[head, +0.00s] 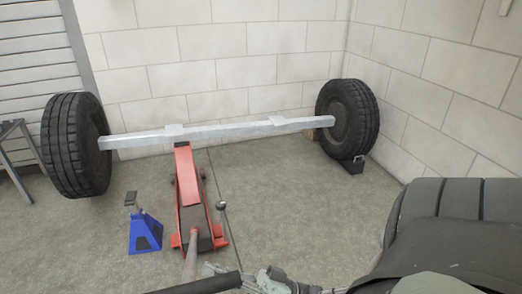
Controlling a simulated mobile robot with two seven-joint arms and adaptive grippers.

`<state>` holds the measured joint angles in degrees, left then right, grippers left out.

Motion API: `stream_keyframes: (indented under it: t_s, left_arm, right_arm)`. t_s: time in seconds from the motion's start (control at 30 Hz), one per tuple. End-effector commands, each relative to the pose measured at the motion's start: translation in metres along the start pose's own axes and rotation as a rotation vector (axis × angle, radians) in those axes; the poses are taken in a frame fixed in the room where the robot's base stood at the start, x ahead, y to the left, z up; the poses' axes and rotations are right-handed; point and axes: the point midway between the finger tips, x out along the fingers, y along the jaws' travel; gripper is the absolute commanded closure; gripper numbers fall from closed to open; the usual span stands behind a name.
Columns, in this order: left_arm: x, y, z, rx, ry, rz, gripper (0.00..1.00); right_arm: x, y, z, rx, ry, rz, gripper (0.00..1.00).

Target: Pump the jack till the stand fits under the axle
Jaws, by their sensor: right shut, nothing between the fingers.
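The red floor jack (192,205) stands on the floor with its front end beneath the pale axle beam (220,131), left of the beam's middle. Whether its pad touches the beam is hard to tell. Its grey handle (192,252) comes towards me, and a black bar (190,286) crosses at its near end. The blue stand (145,232) stands upright on the floor left of the jack, clear of the axle. My right gripper (217,269) is shut and empty beside the handle, near the black bar's right end. My left gripper is not in view.
Black tyres sit at the axle's left end (75,146) and right end (350,120). A dark block (351,166) lies against the right tyre. A small round knob (221,205) is right of the jack. A metal frame (18,150) stands far left.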

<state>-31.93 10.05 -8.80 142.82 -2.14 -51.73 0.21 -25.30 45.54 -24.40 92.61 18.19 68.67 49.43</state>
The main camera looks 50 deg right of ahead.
Motion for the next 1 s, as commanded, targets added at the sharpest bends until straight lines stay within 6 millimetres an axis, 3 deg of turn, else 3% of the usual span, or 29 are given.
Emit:
stream_keyframes:
  t_s: [0.03, 0.1, 0.4, 1.0]
  left_arm:
    - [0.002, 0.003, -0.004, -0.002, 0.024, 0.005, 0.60]
    - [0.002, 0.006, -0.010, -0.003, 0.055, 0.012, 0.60]
    - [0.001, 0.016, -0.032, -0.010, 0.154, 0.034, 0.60]
    - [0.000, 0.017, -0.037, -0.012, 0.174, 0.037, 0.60]
  right_arm:
    - [-0.019, 0.002, 0.004, 0.004, -0.010, 0.011, 1.00]
    - [-0.035, 0.001, 0.002, 0.003, -0.008, 0.009, 1.00]
    - [-0.081, -0.003, -0.003, 0.002, -0.002, 0.004, 1.00]
    - [-0.088, -0.004, -0.005, 0.001, 0.000, 0.002, 1.00]
